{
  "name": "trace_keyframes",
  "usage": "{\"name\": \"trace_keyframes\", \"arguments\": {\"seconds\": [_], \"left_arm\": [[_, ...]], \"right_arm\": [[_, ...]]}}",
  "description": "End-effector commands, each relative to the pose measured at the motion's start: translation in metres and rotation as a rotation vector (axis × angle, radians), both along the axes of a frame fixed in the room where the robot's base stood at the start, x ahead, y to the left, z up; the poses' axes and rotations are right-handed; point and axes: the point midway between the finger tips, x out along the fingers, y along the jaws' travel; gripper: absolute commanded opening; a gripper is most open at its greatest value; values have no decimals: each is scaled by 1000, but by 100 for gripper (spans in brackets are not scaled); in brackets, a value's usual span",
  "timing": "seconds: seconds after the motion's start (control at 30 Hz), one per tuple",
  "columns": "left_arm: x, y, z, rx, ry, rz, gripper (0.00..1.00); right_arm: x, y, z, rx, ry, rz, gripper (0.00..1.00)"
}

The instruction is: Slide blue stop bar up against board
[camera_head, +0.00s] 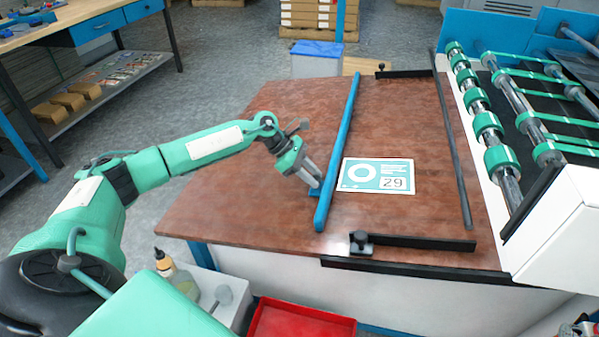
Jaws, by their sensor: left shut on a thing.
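The blue stop bar (342,143) lies lengthwise across the brown table (240,210), running from the back edge toward the front. The board (376,176) is a flat white and teal sheet marked 29, lying just right of the bar. A narrow gap shows between them at the board's top left; near its lower left corner they are very close, and I cannot tell if they touch. My right gripper is not in view.
Black guide bars (420,242) edge the table at the front, the back and the right (452,140). A roller machine (485,124) stands at the right. A red tray (300,320) and a bottle (176,275) are below the front edge. The table left of the bar is clear.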

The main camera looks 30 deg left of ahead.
Motion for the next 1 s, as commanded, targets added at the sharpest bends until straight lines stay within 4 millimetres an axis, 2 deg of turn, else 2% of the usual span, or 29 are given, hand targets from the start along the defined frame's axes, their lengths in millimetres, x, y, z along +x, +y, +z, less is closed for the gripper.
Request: {"name": "trace_keyframes", "arguments": {"seconds": [0.37, 0.4, 0.5, 0.83, 0.97, 1.0], "left_arm": [[1, -4, 1, -2, -1, -1, 0], [1, -4, 1, -2, -1, -1, 32], [1, -3, 1, -2, -1, -1, 48], [0, 0, 3, 0, -1, 1, 48], [-3, 11, 15, 1, -1, 1, 48], [-4, 17, 20, 1, 0, 2, 48]], "right_arm": [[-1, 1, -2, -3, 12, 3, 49], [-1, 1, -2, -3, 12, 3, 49], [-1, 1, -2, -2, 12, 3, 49], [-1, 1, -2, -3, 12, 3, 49], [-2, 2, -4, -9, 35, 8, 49], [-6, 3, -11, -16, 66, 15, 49]]}}
